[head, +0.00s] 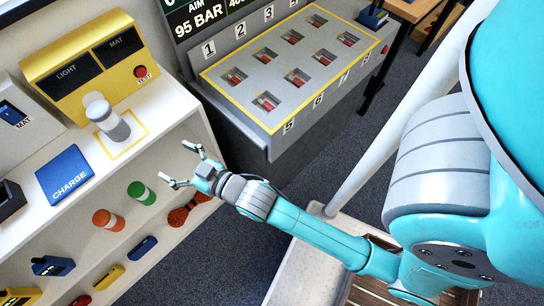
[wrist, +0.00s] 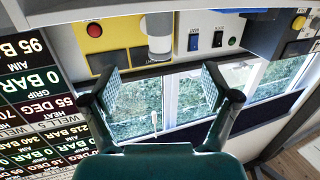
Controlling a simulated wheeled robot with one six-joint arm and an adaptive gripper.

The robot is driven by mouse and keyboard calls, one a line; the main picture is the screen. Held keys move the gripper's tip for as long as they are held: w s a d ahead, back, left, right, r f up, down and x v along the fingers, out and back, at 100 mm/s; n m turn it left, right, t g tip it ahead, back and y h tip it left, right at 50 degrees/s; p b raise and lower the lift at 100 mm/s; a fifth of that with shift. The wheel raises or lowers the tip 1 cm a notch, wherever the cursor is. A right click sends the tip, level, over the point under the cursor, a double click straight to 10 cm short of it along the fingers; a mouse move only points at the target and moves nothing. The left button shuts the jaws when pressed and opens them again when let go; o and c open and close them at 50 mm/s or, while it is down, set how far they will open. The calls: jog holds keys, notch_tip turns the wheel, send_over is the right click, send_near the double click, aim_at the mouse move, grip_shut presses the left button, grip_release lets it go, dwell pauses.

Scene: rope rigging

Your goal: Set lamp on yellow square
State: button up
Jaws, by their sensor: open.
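The lamp (head: 108,119), a grey and white cylinder with a pale rounded top, stands upright on the white shelf top. Its base appears within the yellow square outline (head: 112,156), though its body hides part of the outline. My gripper (head: 179,165) is open and empty, apart from the lamp, to its right and in front of the shelf edge. In the wrist view the lamp (wrist: 159,38) shows at the top, beyond and between the spread fingers of my gripper (wrist: 161,72). The yellow square cannot be made out there.
A yellow box (head: 95,60) with LIGHT and MAT panels and a red TEST button stands behind the lamp. A blue CHARGE pad (head: 65,175) lies in front-left. Lower shelves hold coloured cylinders and small devices. A grey console (head: 290,70) with numbered slots stands at right.

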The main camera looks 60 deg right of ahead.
jog(key=s+f+g, duration=0.1)
jog(key=s+g, duration=0.1)
jog(key=s, duration=2.9)
jog(key=shift+s+d, duration=0.15)
jog(key=shift+s, duration=0.05)
